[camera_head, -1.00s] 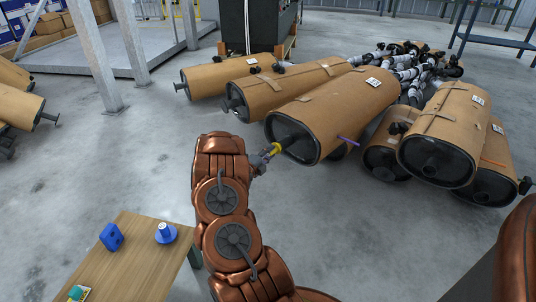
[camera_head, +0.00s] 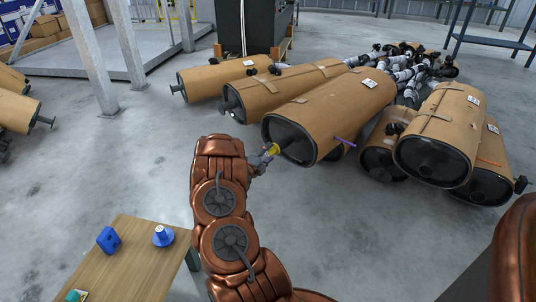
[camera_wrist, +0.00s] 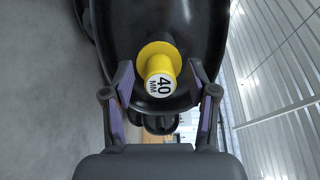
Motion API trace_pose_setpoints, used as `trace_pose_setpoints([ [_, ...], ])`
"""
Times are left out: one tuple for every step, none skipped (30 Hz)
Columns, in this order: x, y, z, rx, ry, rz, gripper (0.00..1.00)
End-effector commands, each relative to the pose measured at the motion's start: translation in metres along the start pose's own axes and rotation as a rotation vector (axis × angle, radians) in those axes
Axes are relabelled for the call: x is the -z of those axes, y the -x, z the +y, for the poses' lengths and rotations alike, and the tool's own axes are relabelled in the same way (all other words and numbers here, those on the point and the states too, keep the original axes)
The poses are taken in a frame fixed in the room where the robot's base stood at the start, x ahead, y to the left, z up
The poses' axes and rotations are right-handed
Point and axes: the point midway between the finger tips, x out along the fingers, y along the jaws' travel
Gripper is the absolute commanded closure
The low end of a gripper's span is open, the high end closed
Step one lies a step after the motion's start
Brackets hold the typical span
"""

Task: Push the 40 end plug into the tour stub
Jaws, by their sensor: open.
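The yellow plug (camera_wrist: 160,60), its end face marked 40 MM, sits at the black end cap (camera_wrist: 205,35) of a muffler in the wrist view. Its flange faces the cap; the stub behind it is hidden, so I cannot tell how deep the plug sits. My gripper (camera_wrist: 160,82) is open, with one finger on each side of the plug and gaps showing. In the head view the plug (camera_head: 273,149) shows small at the front of the large cardboard-wrapped muffler (camera_head: 335,105), with my gripper (camera_head: 264,155) just to its left.
More wrapped mufflers lie behind (camera_head: 285,90) and to the right (camera_head: 440,130). A wooden table (camera_head: 130,265) at lower left holds a blue block (camera_head: 108,240) and a blue flanged piece (camera_head: 163,237). Floor between is clear.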

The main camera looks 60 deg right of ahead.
Motion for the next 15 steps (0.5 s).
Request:
trace_pose_setpoints([
  [0.0,0.0,0.0,0.0,0.0,0.0,0.42],
  [0.0,0.0,0.0,0.0,0.0,0.0,0.42],
  [0.0,0.0,0.0,0.0,0.0,0.0,0.42],
  [0.0,0.0,0.0,0.0,0.0,0.0,0.42],
  [0.0,0.0,0.0,0.0,0.0,0.0,0.42],
  [0.0,0.001,0.0,0.0,0.0,0.0,0.42],
  [0.0,0.002,0.0,0.0,0.0,0.0,0.42],
  [-0.001,0.003,0.0,0.0,0.0,-0.001,0.42],
  [-0.001,0.006,0.0,0.0,-0.001,-0.001,0.42],
  [-0.001,0.009,0.0,0.0,-0.001,-0.001,0.42],
  [-0.001,0.012,-0.001,0.001,-0.001,-0.001,0.42],
  [-0.001,0.018,0.0,0.0,-0.001,-0.002,0.42],
  [-0.002,0.023,0.0,-0.002,0.0,-0.003,0.42],
  [-0.002,0.028,0.0,-0.003,0.0,-0.004,0.42],
  [-0.001,0.035,0.001,-0.005,0.0,-0.004,0.42],
])
